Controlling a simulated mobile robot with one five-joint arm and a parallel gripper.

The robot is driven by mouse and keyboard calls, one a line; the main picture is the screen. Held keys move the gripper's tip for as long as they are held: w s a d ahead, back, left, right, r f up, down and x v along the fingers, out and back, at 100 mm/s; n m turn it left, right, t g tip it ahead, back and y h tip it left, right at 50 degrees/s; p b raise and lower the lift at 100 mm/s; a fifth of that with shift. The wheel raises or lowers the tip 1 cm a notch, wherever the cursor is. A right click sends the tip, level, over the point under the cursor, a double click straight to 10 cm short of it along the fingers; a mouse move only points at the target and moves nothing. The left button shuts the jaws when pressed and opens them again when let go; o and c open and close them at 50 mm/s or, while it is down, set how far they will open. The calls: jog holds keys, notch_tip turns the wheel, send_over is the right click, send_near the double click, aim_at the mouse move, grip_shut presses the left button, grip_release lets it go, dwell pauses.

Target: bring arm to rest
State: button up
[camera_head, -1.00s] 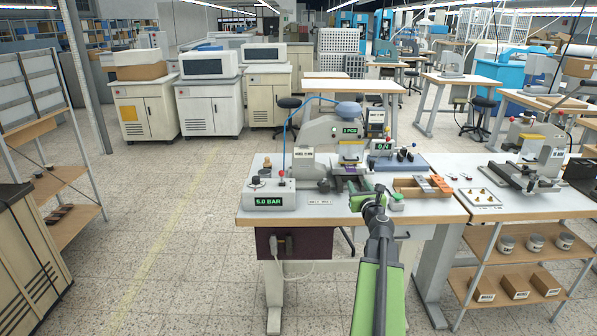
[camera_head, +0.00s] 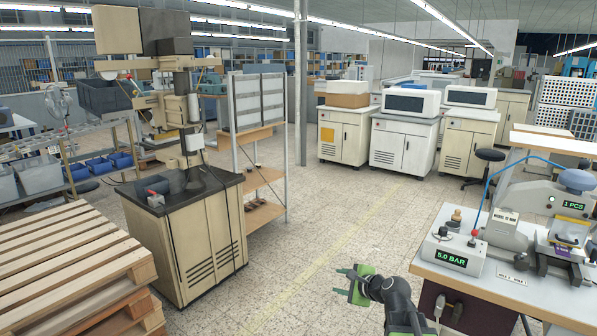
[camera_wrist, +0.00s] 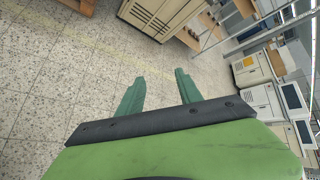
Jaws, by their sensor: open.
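My gripper (camera_head: 346,281) is at the bottom middle of the head view, over the tiled floor and left of the stamping bench (camera_head: 490,290). Its green fingers point left and stand apart with nothing between them. In the wrist view the two fingers (camera_wrist: 158,90) are spread, with only floor tiles between and beyond them. My arm reaches up from the bottom edge. The foil stamping press (camera_head: 515,235) stands on the bench to the right, apart from my gripper, with a 5.0 BAR display box (camera_head: 450,258) at the bench's left end.
A drill machine on a cream cabinet (camera_head: 190,245) stands to the left, with wooden pallets (camera_head: 75,260) in the near left corner. A shelf rack (camera_head: 258,130) is behind it. White cabinets (camera_head: 400,145) line the back. The floor aisle (camera_head: 330,225) in the middle is clear.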

jog(key=s+a+f+n+g+h, duration=0.1)
jog(key=s+a+f+n+g, duration=0.45)
jog(key=s+f+n, duration=0.2)
jog(key=s+d+f+n+g+h, duration=0.2)
jog(key=s+d+n+g+h, duration=0.15)
jog(key=s+n, duration=0.2)
jog(key=s+d+f+n+g+h, duration=0.2)
jog(key=s+d+n, duration=0.3)
jog(key=s, duration=0.2)
notch_tip(320, 180, up, 14)
jog(key=p, duration=1.3)
jog(key=shift+w+a+f+t+y+p, duration=0.2)
jog(key=shift+f+t+y+p, duration=0.1)
jog(key=shift+y+p, duration=0.1)
